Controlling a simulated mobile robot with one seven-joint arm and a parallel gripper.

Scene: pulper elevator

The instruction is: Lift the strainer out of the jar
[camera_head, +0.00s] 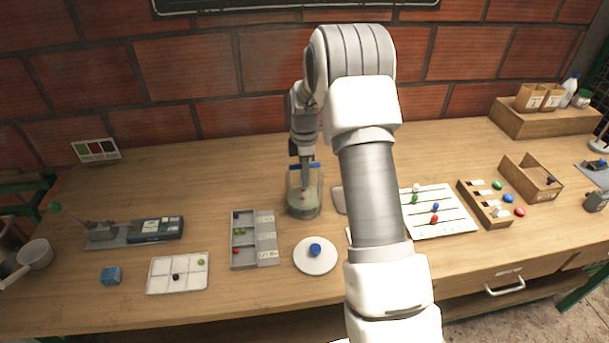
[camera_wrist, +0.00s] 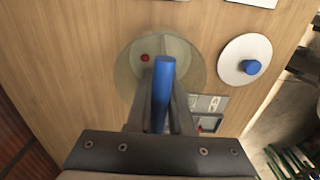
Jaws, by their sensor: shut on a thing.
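The glass jar (camera_head: 304,207) stands on the wooden table, near the middle of the head view. It also shows from above in the wrist view (camera_wrist: 128,72). My gripper (camera_head: 303,168) points down over the jar's mouth. In the wrist view its fingers (camera_wrist: 163,100) are shut on the blue handle (camera_wrist: 164,75) of the strainer. The strainer's lower part is hard to make out through the glass, so I cannot tell how deep it sits. A small red piece (camera_wrist: 145,58) shows within the jar's outline.
A white round dish (camera_head: 316,262) with a blue knob stands at the jar's front right. A grey compartment tray (camera_head: 268,257) is at its front left. A white grid card (camera_head: 152,285) lies further left. A brick wall (camera_head: 180,70) rises behind the table.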

